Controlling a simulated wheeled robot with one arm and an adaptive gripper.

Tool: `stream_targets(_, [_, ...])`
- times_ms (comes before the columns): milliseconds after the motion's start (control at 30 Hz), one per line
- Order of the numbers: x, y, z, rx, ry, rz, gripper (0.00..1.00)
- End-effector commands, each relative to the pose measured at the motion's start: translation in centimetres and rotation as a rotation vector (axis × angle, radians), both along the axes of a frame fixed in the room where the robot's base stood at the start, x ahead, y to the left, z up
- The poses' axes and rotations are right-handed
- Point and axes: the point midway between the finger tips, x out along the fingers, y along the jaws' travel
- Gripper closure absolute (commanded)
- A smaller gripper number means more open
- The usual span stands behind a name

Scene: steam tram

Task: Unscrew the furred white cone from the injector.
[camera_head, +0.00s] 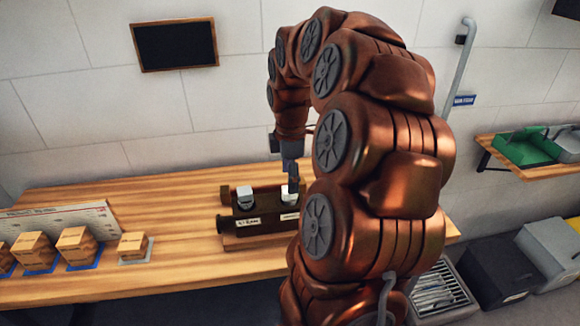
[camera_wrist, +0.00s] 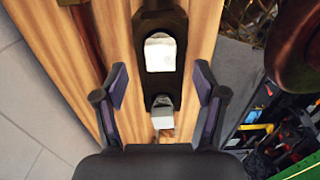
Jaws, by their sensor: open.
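A dark injector block (camera_head: 258,222) stands on the wooden bench with two white pieces on top, a left one (camera_head: 245,194) and a right one (camera_head: 289,197). I cannot tell from their surfaces which is the furred cone. My gripper (camera_head: 291,182) is over the right piece and partly hides it. In the wrist view my gripper (camera_wrist: 161,84) is open and empty, its fingers apart on both sides of the dark block. A bright white piece (camera_wrist: 160,52) lies ahead, between and beyond the fingertips; a greyer one (camera_wrist: 163,115) lies closer to the palm.
Several wooden blocks on blue bases (camera_head: 77,245) and a pale printed board (camera_head: 62,222) are at the bench's left. A wall shelf (camera_head: 530,172) holds a green tray (camera_head: 524,148) at right, above dark and grey bins (camera_head: 490,268). The bench (camera_head: 150,290) is clear in front.

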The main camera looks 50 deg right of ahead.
Motion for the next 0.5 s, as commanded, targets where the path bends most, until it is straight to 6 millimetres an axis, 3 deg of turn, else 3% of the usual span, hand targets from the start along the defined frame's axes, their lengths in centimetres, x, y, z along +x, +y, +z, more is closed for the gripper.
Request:
stream_targets(300, [-0.1, 0.1, -3.9, 0.004, 0.007, -0.001, 0.29])
stream_targets(500, [-0.1, 0.1, -5.1, 0.002, 0.004, 0.0, 0.29])
